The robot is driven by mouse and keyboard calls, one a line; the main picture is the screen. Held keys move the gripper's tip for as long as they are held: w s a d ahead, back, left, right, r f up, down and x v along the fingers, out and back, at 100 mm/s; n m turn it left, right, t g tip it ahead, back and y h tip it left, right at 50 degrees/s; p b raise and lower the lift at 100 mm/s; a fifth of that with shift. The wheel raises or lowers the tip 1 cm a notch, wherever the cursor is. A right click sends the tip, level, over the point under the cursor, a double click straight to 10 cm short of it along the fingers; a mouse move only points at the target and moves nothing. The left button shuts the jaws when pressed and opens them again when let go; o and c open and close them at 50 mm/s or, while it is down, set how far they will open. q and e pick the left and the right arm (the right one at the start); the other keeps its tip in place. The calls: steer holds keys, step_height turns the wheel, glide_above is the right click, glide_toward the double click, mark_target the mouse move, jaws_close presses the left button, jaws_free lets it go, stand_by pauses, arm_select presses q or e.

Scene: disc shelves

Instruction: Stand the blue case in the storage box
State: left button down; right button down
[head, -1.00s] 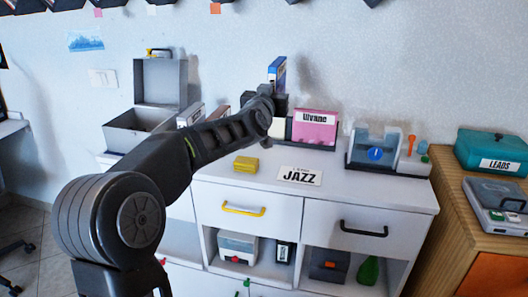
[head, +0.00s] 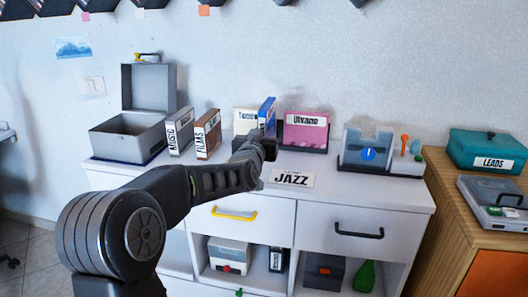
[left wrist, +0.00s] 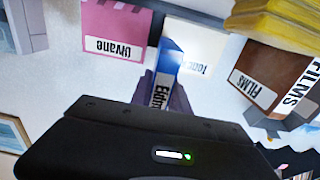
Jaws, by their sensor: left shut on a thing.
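The blue case (head: 267,114) stands roughly upright on the far part of the white cabinet top, between a white case (head: 244,121) and a pink case (head: 306,130). My left gripper (head: 265,143) is shut on it from the front. In the left wrist view the blue case (left wrist: 166,66) shows between my fingers with its white label partly covered. Whether its base touches a surface is hidden. A grey box with its lid raised (head: 128,140) stands at the back left, and I see nothing in it. My right gripper is out of view.
A music case (head: 180,131) and a brown films case (head: 207,134) stand left of my gripper. A JAZZ card (head: 292,178) lies in front. A grey holder with a clear blue-dotted piece (head: 368,150) is at the right. The front right top is clear.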

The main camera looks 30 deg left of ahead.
arm_select(q)
step_height(320, 180, down, 6)
steer(key=shift+r+b, duration=0.15)
steer(key=shift+b, duration=0.45)
steer(key=c, duration=1.3)
jaws_free()
steer(key=shift+o, duration=0.2)
steer(key=shift+s, duration=0.1)
steer(key=v, duration=1.1)
steer(key=shift+s+d+p, duration=0.15)
steer(key=shift+s+p, duration=0.2)
steer(key=shift+p, duration=0.05)
